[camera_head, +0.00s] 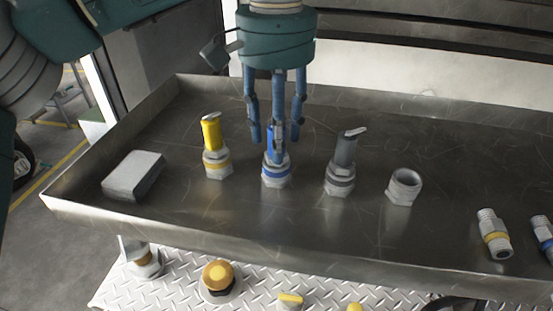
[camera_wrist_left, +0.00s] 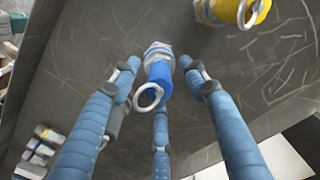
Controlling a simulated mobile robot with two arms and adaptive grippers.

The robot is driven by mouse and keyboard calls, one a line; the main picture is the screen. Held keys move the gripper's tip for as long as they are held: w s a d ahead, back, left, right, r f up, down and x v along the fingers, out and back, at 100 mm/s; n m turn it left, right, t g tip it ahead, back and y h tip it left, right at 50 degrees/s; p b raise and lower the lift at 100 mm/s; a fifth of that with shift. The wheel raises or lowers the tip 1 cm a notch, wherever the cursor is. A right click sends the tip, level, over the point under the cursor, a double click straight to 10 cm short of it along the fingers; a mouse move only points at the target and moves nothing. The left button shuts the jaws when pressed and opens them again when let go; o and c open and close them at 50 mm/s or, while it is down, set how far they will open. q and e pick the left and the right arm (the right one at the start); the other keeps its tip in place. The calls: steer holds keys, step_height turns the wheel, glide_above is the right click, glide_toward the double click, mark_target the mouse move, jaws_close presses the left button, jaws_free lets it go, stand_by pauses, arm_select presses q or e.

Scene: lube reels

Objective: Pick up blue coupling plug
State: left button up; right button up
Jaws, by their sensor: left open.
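The blue coupling plug (camera_head: 276,172) stands upright in the metal tray (camera_head: 230,222), between a yellow plug (camera_head: 212,150) and a grey plug (camera_head: 341,164). My left gripper (camera_head: 274,150) points down over it with its blue fingers around the plug's upper part. The fingers are open and hide much of the blue top. In the left wrist view the blue plug (camera_wrist_left: 158,82) with its ring lies between the spread fingers (camera_wrist_left: 160,95). I cannot tell whether any finger touches it. The yellow plug also shows at the top of that view (camera_wrist_left: 240,10). My right gripper does not show.
A white block (camera_head: 133,174) lies at the tray's left. A metal nut fitting (camera_head: 403,186) stands to the right, and a yellow-banded fitting (camera_head: 493,234) lies further right. The tray has raised walls. A treadplate step (camera_head: 180,291) with yellow-capped parts is below its front.

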arm_select(q)
jaws_close()
steer(key=shift+r, duration=0.15)
